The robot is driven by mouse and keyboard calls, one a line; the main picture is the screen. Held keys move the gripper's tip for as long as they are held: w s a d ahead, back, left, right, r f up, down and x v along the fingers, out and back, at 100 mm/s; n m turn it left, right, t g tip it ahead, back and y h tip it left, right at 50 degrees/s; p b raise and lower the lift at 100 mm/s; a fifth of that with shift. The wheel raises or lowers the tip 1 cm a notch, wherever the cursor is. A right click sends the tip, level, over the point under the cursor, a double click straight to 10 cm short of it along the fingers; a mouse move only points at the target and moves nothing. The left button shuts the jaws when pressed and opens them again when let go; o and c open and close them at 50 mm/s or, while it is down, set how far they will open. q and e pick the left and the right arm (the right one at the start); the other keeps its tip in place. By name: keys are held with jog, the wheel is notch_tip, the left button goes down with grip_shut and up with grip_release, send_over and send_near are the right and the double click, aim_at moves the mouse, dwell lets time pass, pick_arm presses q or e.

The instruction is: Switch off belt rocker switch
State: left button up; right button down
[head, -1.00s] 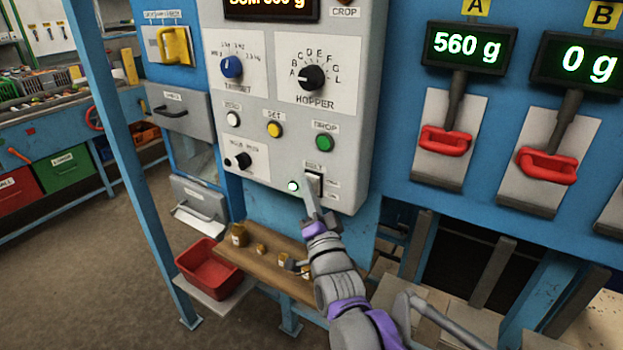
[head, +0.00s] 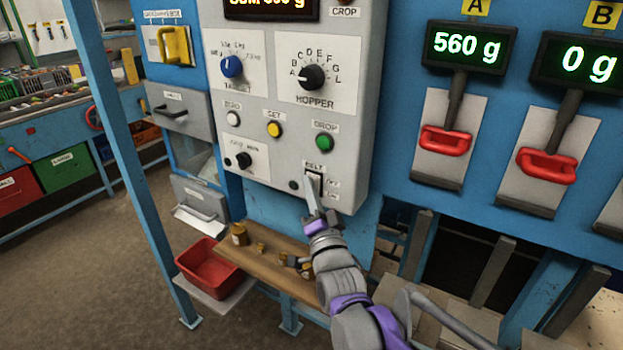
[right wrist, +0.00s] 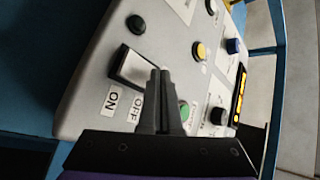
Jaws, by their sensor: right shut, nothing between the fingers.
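The belt rocker switch (head: 316,181) sits low on the right of the grey control panel, under the BELT label. It also shows in the right wrist view (right wrist: 131,66), beside the ON and OFF labels. My right gripper (head: 309,187) is shut and empty. Its fingertips (right wrist: 160,76) are at the rocker, over its OFF-label end in the right wrist view; I cannot tell whether they still touch it. The small round lamp (head: 293,185) left of the switch is dark, also in the right wrist view (right wrist: 135,24). My left gripper is not in view.
Near the switch are the green DROP button (head: 324,142), the yellow SET button (head: 274,129) and a small black knob (head: 243,160). Below the panel is a wooden shelf (head: 262,265) with several small brown pieces. A red bin (head: 209,268) stands left of it.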

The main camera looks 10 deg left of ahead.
jog(key=shift+s, duration=0.15)
jog(key=shift+s+a+f, duration=0.1)
jog(key=shift+s+a, duration=0.2)
jog(key=shift+s, duration=0.35)
jog(key=shift+s+a+f, duration=0.1)
jog(key=shift+s+a, duration=0.15)
jog(key=shift+s, duration=0.55)
jog(key=shift+s+a+f, duration=0.1)
jog(key=shift+s+a, duration=0.2)
jog(key=shift+s, duration=0.45)
jog(key=shift+s+a+f, duration=0.1)
jog(key=shift+s+a, duration=0.15)
jog(key=shift+s, duration=0.55)
